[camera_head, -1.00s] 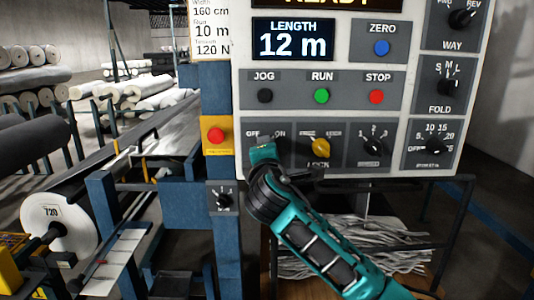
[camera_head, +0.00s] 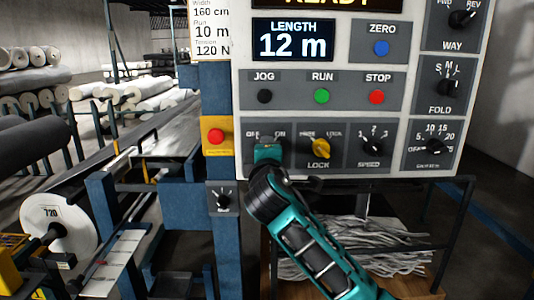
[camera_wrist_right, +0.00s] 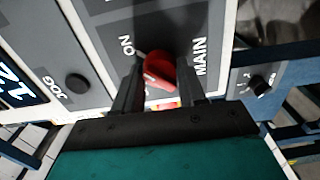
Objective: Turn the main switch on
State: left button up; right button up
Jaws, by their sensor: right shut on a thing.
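The main switch is a red knob (camera_wrist_right: 160,68) in the right wrist view, between the labels ON and MAIN. My right gripper (camera_wrist_right: 158,88) has its two dark fingers on either side of the knob and is shut on it. In the head view my right gripper (camera_head: 267,155) covers the switch, at the lower left of the control panel, below the OFF and ON labels. I cannot tell for sure which label the knob points to. My left gripper is in neither view.
The control panel (camera_head: 390,118) also carries a yellow LOCK knob (camera_head: 320,148), a SPEED knob (camera_head: 373,146) and JOG, RUN and STOP buttons. A red button (camera_head: 216,136) on a yellow box and a small black knob (camera_head: 223,199) are close on the left.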

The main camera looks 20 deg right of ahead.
jog(key=o, duration=1.1)
jog(key=shift+c, duration=0.2)
jog(key=shift+s, duration=0.1)
jog(key=v, duration=1.2)
jog(key=shift+s+b, duration=0.3)
jog(key=shift+s, duration=0.05)
jog(key=shift+a, duration=0.15)
notch_tip(320, 180, down, 15)
jog(key=m+g+y, duration=0.1)
jog(key=g+y, duration=0.1)
jog(key=y, duration=0.2)
jog(key=s+d+f+m+g+y, duration=0.1)
jog(key=s+f+m, duration=0.4)
jog(key=s+f, duration=0.5)
jog(key=s+d+f+m+g+y, duration=0.2)
jog(key=s+f+m, duration=0.4)
jog(key=s+f, duration=0.4)
notch_tip(320, 180, down, 5)
jog(key=shift+f+g, duration=0.1)
jog(key=shift+g, duration=0.7)
